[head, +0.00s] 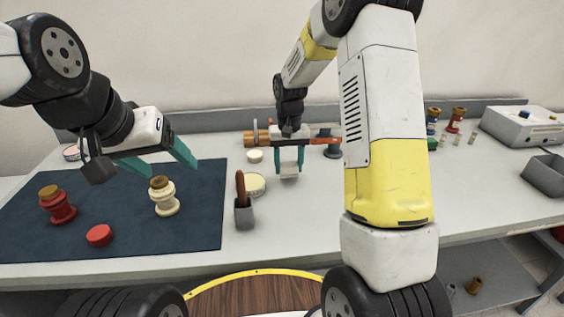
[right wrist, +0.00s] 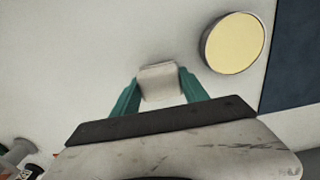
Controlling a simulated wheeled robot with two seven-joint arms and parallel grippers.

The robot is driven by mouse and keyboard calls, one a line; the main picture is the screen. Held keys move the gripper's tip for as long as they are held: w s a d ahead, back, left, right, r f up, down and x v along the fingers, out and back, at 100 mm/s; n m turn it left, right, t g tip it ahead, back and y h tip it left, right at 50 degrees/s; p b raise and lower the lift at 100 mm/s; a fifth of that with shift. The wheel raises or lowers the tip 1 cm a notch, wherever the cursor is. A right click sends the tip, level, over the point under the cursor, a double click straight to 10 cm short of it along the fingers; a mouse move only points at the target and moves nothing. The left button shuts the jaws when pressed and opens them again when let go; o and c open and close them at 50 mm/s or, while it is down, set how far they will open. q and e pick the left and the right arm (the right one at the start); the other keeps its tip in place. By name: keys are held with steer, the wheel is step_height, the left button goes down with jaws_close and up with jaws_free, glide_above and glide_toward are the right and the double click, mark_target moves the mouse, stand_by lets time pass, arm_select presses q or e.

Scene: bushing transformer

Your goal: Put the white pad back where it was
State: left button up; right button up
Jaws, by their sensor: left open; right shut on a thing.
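The white pad (head: 289,169) is a small white block between the teal fingers of my right gripper (head: 289,166). My right gripper is shut on it over the light table, right of the round pale-yellow tin. In the right wrist view the white pad (right wrist: 160,82) shows between the fingertips, with pale table surface behind it. I cannot tell whether the pad touches the table. My left gripper (head: 172,170) is open and empty above the dark blue mat, over the cream bushing.
The blue mat (head: 110,232) holds a red bushing (head: 57,206), a cream bushing (head: 164,199) and a red cap (head: 99,236). A grey cup (head: 244,216) with a brown-handled tool and the yellow tin (head: 255,184) stand right of the mat. A grey machine (head: 520,128) stands far right.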

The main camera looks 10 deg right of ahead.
mark_target(289, 164)
steer(key=shift+f, duration=1.35)
steer(key=shift+f, duration=0.1)
steer(key=o, duration=1.3)
step_height(289, 164, up, 12)
steer(key=shift+s+r, duration=0.15)
steer(key=shift+r, duration=0.05)
steer(key=s+d+r+t+y, duration=0.2)
steer(key=s+r+t, duration=0.2)
steer(key=s+r, duration=0.9)
steer(key=s, duration=0.4)
steer(key=s+f+t, duration=0.1)
steer(key=s, duration=0.3)
steer(key=s+f+t, duration=0.1)
steer(key=s, duration=0.3)
steer(key=shift+s+d+n, duration=0.15)
steer(key=shift+s+n, duration=0.15)
steer(key=shift+s, duration=0.1)
